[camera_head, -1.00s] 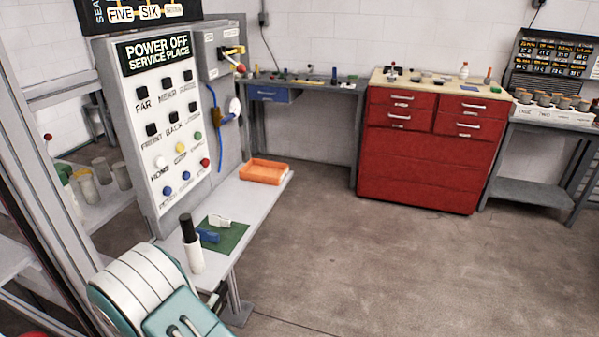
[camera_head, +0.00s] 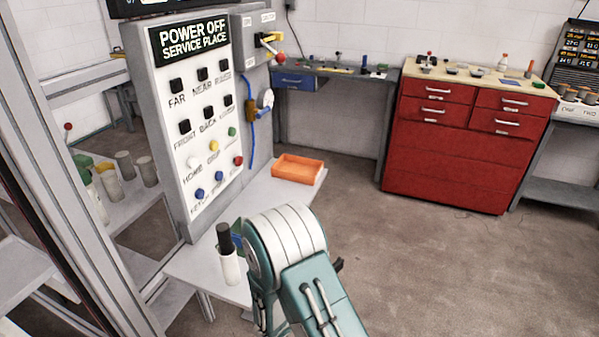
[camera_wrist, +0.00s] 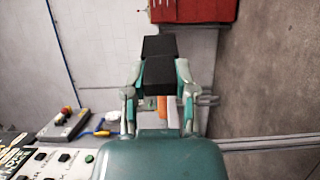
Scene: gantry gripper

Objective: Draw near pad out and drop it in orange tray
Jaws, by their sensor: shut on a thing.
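The orange tray (camera_head: 298,168) sits at the far end of the grey bench, and its inside looks empty in the head view. An orange patch (camera_wrist: 162,106) shows between my fingers in the wrist view. My gripper (camera_wrist: 160,76) is shut on a dark block (camera_wrist: 158,71), which I take to be the pad, held between the two teal fingers. In the head view my arm hides most of the gripper, and a small dark piece (camera_head: 338,265) shows beside the arm. The place the pad came from is not clearly visible.
The button panel (camera_head: 200,120) rises along the bench's left side. A red cabinet (camera_head: 450,160) stands behind. Open floor lies right of the bench.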

